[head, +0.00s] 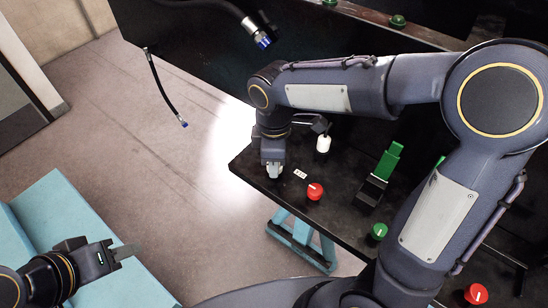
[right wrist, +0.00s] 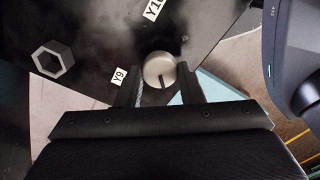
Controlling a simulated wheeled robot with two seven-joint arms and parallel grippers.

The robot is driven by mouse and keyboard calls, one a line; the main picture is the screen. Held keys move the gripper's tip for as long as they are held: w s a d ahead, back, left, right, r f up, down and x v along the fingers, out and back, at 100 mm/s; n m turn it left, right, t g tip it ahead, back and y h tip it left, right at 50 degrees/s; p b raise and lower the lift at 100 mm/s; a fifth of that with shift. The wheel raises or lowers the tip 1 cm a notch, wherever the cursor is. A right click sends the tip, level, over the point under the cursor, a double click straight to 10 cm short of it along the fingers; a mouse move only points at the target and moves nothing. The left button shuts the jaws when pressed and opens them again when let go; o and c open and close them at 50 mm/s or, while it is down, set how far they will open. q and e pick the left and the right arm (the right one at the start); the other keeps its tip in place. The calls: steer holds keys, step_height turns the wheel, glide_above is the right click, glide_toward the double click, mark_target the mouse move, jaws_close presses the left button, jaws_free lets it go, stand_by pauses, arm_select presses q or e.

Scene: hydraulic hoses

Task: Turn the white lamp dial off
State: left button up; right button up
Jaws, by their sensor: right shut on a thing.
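The white dial (right wrist: 160,69) is a round knob with a dark pointer mark. In the right wrist view it sits between the two fingers of my right gripper (right wrist: 158,88), which is shut on it. In the head view my right gripper (head: 272,170) reaches down at the left corner of the dark table, and it mostly hides the dial there. A white lamp-like cylinder (head: 323,144) stands on the table, right of the gripper. My left gripper (head: 124,252) is away from the table at lower left, seen side-on, so its opening is unclear.
The dark table (head: 345,155) also holds a red knob (head: 315,191), a green knob (head: 378,231), a green lever (head: 388,162) and another red knob (head: 476,294). Hoses (head: 160,85) hang behind.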

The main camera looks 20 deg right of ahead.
stand_by(0.3)
steer(key=o, duration=1)
step_height(320, 180, up, 8)
steer(key=shift+f, duration=0.1)
